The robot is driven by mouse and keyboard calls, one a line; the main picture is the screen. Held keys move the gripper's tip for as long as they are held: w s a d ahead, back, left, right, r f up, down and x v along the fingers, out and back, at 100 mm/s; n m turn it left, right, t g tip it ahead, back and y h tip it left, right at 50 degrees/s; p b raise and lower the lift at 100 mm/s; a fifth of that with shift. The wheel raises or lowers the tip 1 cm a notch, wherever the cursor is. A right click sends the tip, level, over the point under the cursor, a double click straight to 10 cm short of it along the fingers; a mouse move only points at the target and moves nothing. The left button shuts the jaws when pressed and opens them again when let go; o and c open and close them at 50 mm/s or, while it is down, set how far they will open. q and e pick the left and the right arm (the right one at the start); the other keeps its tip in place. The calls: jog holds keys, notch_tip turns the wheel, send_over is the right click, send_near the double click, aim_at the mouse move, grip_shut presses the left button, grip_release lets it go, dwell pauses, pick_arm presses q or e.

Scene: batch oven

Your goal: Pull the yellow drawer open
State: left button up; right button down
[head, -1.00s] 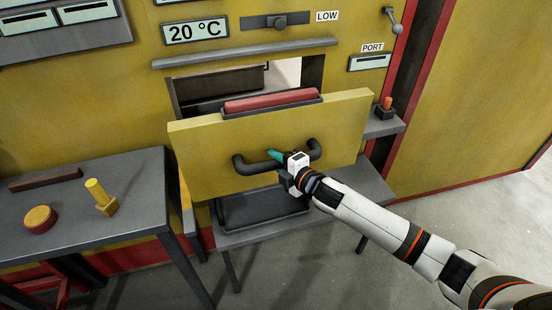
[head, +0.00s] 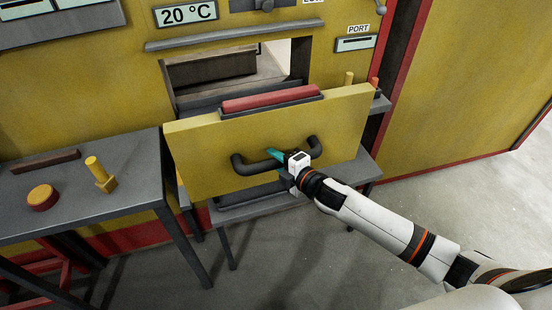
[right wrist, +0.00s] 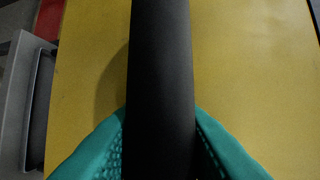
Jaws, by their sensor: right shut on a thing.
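The yellow drawer (head: 215,150) stands out from the oven front, with a gap between its front panel and the oven opening behind it. Its dark curved handle (head: 246,167) crosses the front panel. My right gripper (head: 279,156) is shut on the handle near its middle. In the right wrist view the teal fingertips (right wrist: 158,145) press on both sides of the dark handle bar (right wrist: 160,70), with the yellow panel behind. A red block in a dark holder (head: 270,98) sits at the drawer's top edge. My left gripper is not in view.
A grey table (head: 95,210) at the left holds a yellow-topped round piece (head: 42,197), a yellow peg on a base (head: 100,174) and a dark bar (head: 44,161). A grey lower shelf (head: 255,206) is under the drawer. Open floor lies in front and to the right.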

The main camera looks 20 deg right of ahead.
jog(key=c, duration=1.1)
grip_release()
jog(key=shift+s+d, duration=0.15)
jog(key=shift+s, duration=0.15)
jog(key=shift+b+v, duration=1.85)
jog(key=shift+v, duration=3.85)
jog(key=shift+r, duration=0.1)
